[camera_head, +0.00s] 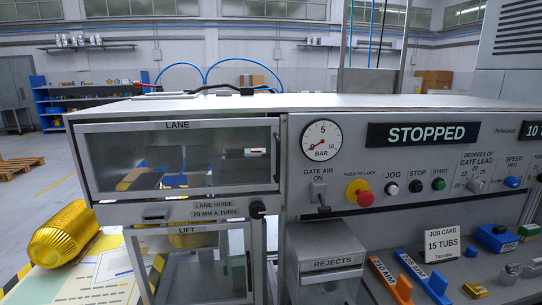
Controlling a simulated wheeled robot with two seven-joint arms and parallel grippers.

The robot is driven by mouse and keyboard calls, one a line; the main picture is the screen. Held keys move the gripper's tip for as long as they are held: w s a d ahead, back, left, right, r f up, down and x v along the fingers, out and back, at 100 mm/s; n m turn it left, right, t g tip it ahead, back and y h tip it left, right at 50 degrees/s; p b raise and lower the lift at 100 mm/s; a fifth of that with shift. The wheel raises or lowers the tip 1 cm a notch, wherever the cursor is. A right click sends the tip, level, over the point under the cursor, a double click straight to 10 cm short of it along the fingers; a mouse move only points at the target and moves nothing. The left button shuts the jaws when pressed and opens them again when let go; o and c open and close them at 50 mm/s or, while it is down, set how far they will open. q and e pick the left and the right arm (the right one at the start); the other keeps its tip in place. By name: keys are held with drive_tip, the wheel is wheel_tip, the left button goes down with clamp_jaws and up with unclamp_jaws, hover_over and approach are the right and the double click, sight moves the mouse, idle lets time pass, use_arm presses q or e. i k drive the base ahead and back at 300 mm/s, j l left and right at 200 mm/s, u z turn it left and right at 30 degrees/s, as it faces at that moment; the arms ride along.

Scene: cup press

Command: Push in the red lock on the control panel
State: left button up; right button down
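The red lock (364,198) is a round red knob on a yellow collar, set on the grey control panel (440,160) right of the picture's middle. A small label above it seems to read "push to lock". The red head stands out from the collar towards the lower right. Nothing touches it or covers it. The jog, stop and start buttons sit to its right: white jog (391,188), black stop (416,186) and green start (438,184). The display (423,135) reads "STOPPED". Neither of my grippers shows in this view.
A gate air lever (321,197) and pressure gauge (321,140) are left of the lock. The rejects box (327,262) juts out below. Orange (389,277) and blue (425,275) blocks and a job card (454,244) stand lower right. A yellow ribbed lamp-like object (64,235) lies left.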

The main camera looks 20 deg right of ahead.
sight(365, 199)
drive_tip(key=z, duration=1.95)
